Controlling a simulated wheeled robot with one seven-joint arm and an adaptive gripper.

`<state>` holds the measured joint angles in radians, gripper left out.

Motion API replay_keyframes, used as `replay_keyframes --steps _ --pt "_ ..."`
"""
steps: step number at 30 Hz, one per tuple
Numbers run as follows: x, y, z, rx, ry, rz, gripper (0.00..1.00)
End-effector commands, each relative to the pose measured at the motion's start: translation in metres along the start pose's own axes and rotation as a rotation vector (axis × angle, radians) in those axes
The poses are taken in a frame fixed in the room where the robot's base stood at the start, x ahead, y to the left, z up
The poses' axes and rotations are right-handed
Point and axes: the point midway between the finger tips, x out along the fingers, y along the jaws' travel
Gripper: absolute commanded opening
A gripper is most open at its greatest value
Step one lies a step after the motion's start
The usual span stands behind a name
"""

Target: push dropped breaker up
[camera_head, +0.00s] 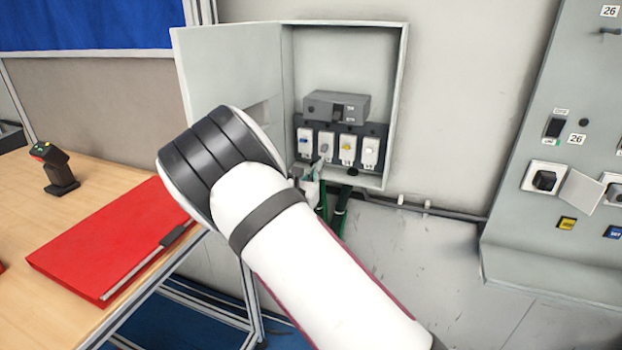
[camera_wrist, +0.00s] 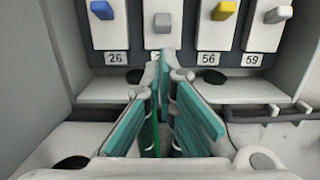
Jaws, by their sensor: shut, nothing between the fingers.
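A row of white breakers sits in the open grey wall box (camera_head: 399,95). The wrist view shows a blue lever (camera_wrist: 102,9), a grey lever (camera_wrist: 162,22), a yellow lever (camera_wrist: 224,10) and another grey lever (camera_wrist: 278,14) at the right. The grey lever second from the left hangs lower than its neighbours. My gripper (camera_wrist: 166,62) is shut and empty, its tips just below that lever and over the breaker's lower front. They hide its number label. Whether the tips touch the breaker, I cannot tell. In the head view my arm partly covers my gripper (camera_head: 309,183).
The box door (camera_head: 225,65) stands open at the left. A dark grey block (camera_head: 336,106) sits above the breakers. A grey panel (camera_head: 540,240) stands at the right.

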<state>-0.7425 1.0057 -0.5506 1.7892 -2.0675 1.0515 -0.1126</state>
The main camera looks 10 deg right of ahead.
Motion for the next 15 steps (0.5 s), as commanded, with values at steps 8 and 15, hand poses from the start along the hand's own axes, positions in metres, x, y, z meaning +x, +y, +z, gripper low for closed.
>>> replay_keyframes --steps 8,15 --pt "0.035 0.0 0.0 0.0 0.0 0.0 0.0" --pt "0.04 0.0 0.0 -0.001 0.0 0.001 0.0"
